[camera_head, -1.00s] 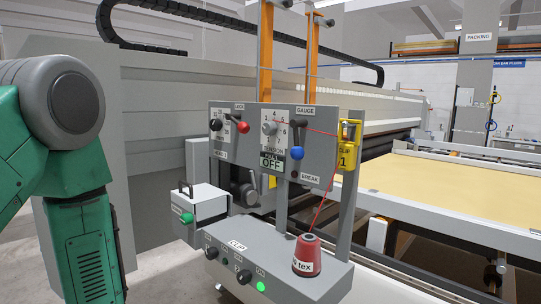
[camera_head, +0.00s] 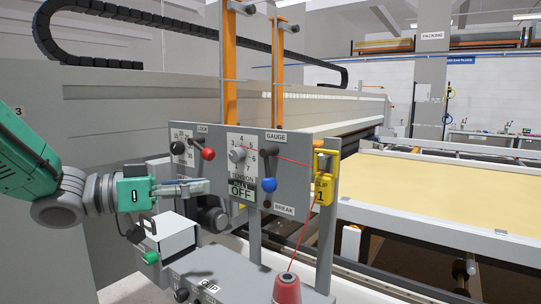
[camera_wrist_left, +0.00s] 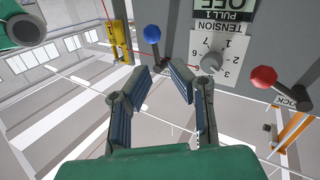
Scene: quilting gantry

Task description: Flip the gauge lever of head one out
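The gauge lever (camera_head: 269,170) sits under the GAUGE label on the right half of the grey control panel (camera_head: 210,160). It is a dark arm hanging down and ending in a blue knob, which also shows in the left wrist view (camera_wrist_left: 152,34). My left gripper (camera_head: 203,187) is at the panel's left part, below the red-knobbed lock lever (camera_head: 207,154), left of the blue knob and apart from it. In the left wrist view its fingers (camera_wrist_left: 160,68) are spread with nothing between them. My right gripper is not in view.
A tension dial (camera_head: 237,155) lies between the two levers. A red thread crosses the panel to a yellow clip (camera_head: 326,178) and runs down to a red cone (camera_head: 287,289). A white box (camera_head: 167,236) stands below my left gripper. A yellow table (camera_head: 440,190) lies right.

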